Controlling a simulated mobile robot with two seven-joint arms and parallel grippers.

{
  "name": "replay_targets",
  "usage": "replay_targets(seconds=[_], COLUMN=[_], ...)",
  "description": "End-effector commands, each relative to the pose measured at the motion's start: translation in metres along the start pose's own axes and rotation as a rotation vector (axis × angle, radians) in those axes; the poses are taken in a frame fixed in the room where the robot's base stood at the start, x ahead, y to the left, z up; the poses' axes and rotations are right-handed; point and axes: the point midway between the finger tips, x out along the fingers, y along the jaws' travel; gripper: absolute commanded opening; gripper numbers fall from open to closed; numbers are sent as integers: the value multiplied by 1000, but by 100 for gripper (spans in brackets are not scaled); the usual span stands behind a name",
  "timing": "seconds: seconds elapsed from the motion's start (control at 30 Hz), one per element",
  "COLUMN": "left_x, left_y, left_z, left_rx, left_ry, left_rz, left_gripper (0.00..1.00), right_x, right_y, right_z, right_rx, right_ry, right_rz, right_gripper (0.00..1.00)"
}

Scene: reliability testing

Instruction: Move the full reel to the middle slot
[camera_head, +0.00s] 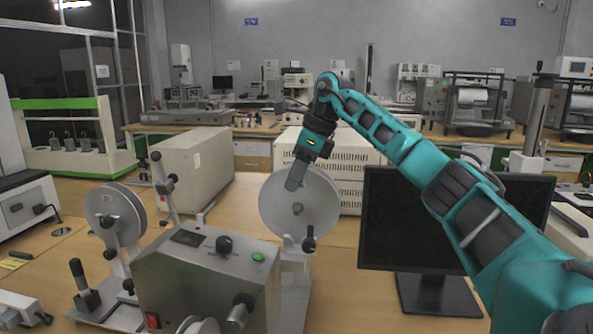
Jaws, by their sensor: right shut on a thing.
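A large pale grey reel (318,205) stands upright on the right side of a winding machine (205,280). My right gripper (295,184) reaches down to the reel's upper left part and is shut on it. The gripper's fingertips overlap the disc, so the exact grip is partly hidden. A second reel (103,203) stands on the machine's left side. Part of a third round piece (200,326) shows at the bottom edge. I cannot tell from this view which slot is the middle one or how full each reel is. My left gripper is not in view.
A black monitor (410,225) stands right of the held reel, under my right arm. A beige box (195,165) and a white vented cabinet (350,185) stand behind. A green-topped device (65,130) is at left. Some bare wooden table (340,260) shows between reel and monitor.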

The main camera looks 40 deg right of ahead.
Motion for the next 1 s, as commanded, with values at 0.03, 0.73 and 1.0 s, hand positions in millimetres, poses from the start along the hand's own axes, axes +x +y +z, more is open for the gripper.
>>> replay_targets(seconds=[0.03, 0.73, 1.0], left_x=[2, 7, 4], left_y=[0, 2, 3], left_z=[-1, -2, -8], left_rx=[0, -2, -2], left_ry=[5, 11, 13], left_rz=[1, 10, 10], left_gripper=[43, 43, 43], right_x=[4, 30, 23], right_y=[0, 0, 0], right_z=[-2, -12, -9], right_rx=[0, -1, -1], right_ry=[-2, -3, -4], right_rz=[-1, -2, -2], right_gripper=[0, 0, 0])
